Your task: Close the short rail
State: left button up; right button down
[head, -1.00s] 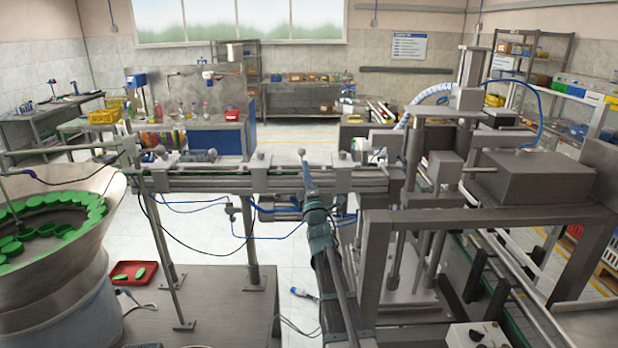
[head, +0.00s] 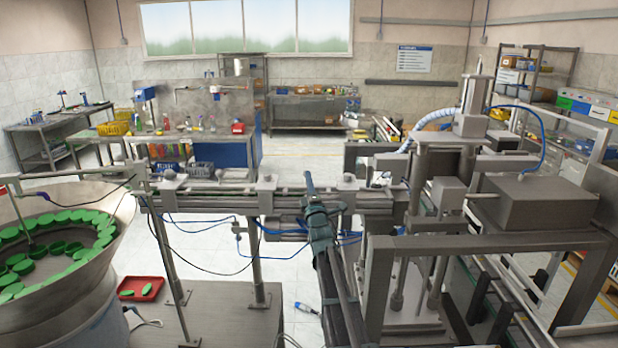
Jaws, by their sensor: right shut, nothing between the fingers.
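The cap track (head: 220,201) runs level across the middle, from the bowl at the left to the capping machine at the right. Grey rails with clamp blocks and round knobs lie along it. I cannot tell for sure which piece is the short rail; a shorter stretch (head: 376,200) lies to the right of my gripper. My right gripper (head: 309,180) is shut and empty. Its narrow fingers point up and overlap the track in the picture, between two knobs; whether they touch a rail I cannot tell. My right arm hides part of the track. My left gripper is not in view.
The feeder bowl (head: 104,271) with green caps (head: 60,247) stands at the left. A red tray (head: 140,289) with caps lies on the grey stand. The capping machine (head: 425,190) blocks the right side. Blue hoses and a black cable hang below the track.

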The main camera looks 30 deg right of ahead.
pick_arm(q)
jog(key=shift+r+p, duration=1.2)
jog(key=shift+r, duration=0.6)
pick_arm(e)
jog(key=w+d+g, duration=0.2)
jog(key=w+d, duration=0.1)
jog(key=w, duration=0.3)
jog(key=shift+d+m, duration=0.3)
jog(key=shift+d, duration=0.05)
jog(key=shift+f, duration=0.15)
pick_arm(q)
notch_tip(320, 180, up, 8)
jog(key=p, duration=0.7)
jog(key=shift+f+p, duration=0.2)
jog(key=shift+p, duration=0.1)
pick_arm(e)
jog(key=s+a+r, duration=0.4)
jog(key=s+r, duration=0.3)
jog(key=s, duration=0.4)
jog(key=shift+r, duration=0.35)
jog(key=shift+w, duration=0.1)
